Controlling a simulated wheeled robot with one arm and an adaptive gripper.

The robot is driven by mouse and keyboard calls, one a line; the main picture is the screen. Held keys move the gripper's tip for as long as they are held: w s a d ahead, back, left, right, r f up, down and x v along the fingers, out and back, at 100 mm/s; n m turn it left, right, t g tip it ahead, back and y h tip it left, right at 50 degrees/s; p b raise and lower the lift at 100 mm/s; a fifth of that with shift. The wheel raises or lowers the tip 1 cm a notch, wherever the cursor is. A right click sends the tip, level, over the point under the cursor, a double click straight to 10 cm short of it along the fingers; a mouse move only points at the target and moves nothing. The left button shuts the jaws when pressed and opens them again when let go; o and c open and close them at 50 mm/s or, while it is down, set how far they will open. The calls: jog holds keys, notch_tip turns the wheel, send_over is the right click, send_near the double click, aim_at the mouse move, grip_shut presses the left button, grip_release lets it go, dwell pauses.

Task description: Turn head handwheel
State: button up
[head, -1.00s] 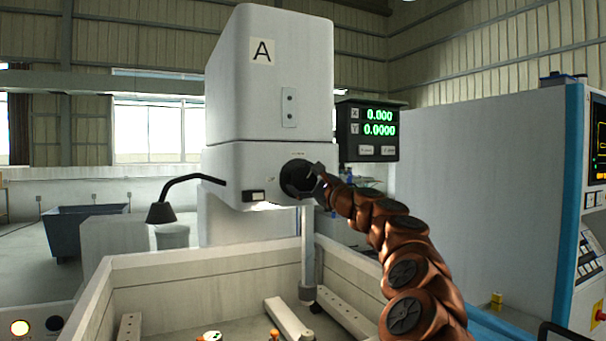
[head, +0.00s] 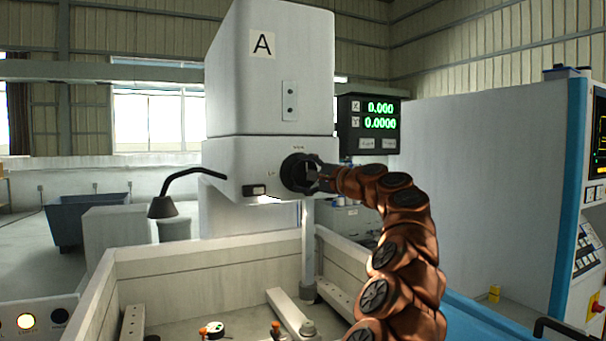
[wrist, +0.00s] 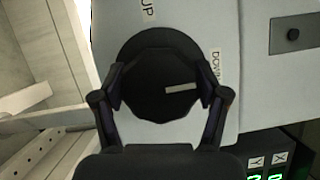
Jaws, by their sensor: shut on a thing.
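The head handwheel (head: 292,173) is a round black knob on the front of the white machine head (head: 268,100), which bears a label "A". In the wrist view the handwheel (wrist: 160,75) fills the middle and has a pale marker bar pointing right, towards the "DOWN" label (wrist: 216,66). An "UP" label (wrist: 148,10) is above it. My gripper (wrist: 161,92) has one finger on each side of the handwheel and is shut on it. In the head view my gripper (head: 318,175) meets the handwheel from the right and hides part of it.
A black lamp (head: 163,207) hangs to the left. Below is the open work tank (head: 200,262) with clamping bars. A large control cabinet (head: 480,190) stands on the right.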

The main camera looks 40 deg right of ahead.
dwell(0.4)
jog(key=o, duration=1.2)
jog(key=shift+c, duration=0.2)
jog(key=s, duration=1.2)
jog(key=shift+d+f, duration=0.3)
jog(key=shift+f, duration=0.05)
jog(key=shift+w, duration=0.1)
